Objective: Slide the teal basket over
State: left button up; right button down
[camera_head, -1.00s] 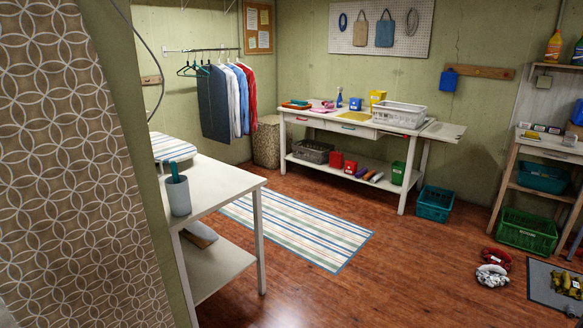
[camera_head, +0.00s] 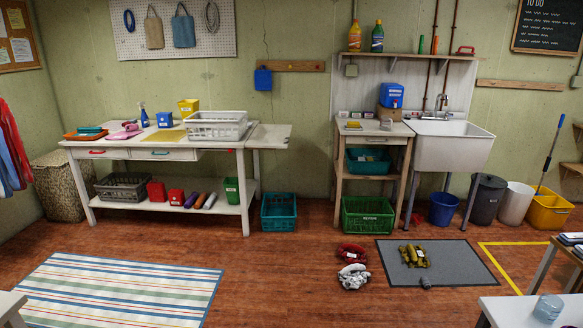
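A teal basket (camera_head: 279,213) stands upright on the wood floor, just right of the white workbench (camera_head: 245,212) and left of the wooden stand. Another teal basket (camera_head: 368,168), with a pale label, sits on the upper shelf of the wooden stand (camera_head: 340,165). I cannot tell from the view which of the two the task means. Neither of my grippers is in view.
A green crate (camera_head: 368,218) sits low in the stand. Red and grey bundles (camera_head: 352,265) and a grey mat (camera_head: 445,262) lie in front. A striped rug (camera_head: 115,290) covers the left floor. A white table (camera_head: 530,311) stands at lower right.

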aim_at(276, 217)
jog(key=i+u, duration=0.2)
jog(key=i, duration=0.55)
jog(key=i+u, duration=0.2)
jog(key=i, duration=0.5)
jog(key=i+l+u, duration=0.2)
jog(key=i, duration=0.55)
